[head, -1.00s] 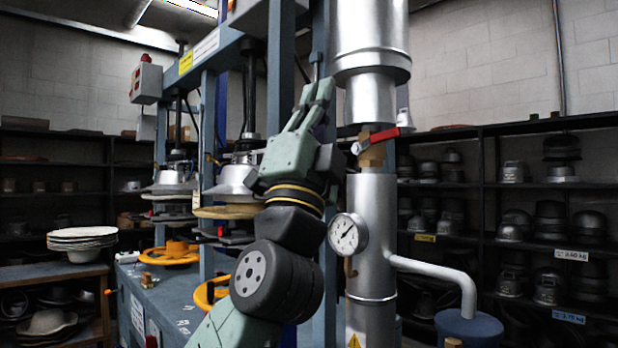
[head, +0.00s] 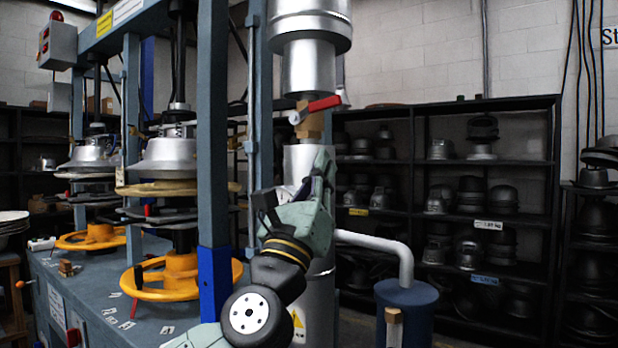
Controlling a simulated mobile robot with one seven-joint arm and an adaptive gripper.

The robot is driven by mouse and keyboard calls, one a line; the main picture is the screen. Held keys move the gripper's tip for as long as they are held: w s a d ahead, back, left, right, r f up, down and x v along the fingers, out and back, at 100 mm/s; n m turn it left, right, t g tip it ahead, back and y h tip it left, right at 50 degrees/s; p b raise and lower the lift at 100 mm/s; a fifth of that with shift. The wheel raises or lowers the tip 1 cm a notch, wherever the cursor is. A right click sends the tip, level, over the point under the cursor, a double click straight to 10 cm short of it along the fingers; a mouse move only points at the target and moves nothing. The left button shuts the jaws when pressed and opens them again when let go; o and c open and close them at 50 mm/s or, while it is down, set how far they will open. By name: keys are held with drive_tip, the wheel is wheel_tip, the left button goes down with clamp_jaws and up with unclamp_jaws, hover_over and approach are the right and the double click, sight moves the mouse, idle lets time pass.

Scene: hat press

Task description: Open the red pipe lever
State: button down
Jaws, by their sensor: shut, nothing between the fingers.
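The red lever (head: 324,103) sits on a brass valve (head: 311,121) in the silver vertical pipe. It points to the right and tilts slightly up. My gripper (head: 322,160) is below the valve, in front of the lower pipe, pointing up. It is shut and empty, and in the picture there is a gap between its tip and the lever.
The blue press frame (head: 212,150) stands just left of the pipe, with yellow handwheels (head: 178,275) on its bench. A white side pipe (head: 385,243) runs into a blue tank (head: 407,295) at the right. Dark shelves (head: 490,205) hold hat moulds behind.

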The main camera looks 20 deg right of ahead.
sight(318, 108)
drive_tip(key=r, duration=0.2)
drive_tip(key=w+r+p, duration=0.1)
drive_tip(key=r, duration=0.1)
drive_tip(key=w+d+r+p, duration=0.1)
drive_tip(key=r, duration=0.1)
drive_tip(key=shift+p, duration=0.3)
drive_tip(key=shift+s+r+n+t+y, duration=0.15)
drive_tip(key=shift+r+n+t+y, duration=0.1)
drive_tip(key=shift+n+t+y, duration=0.6)
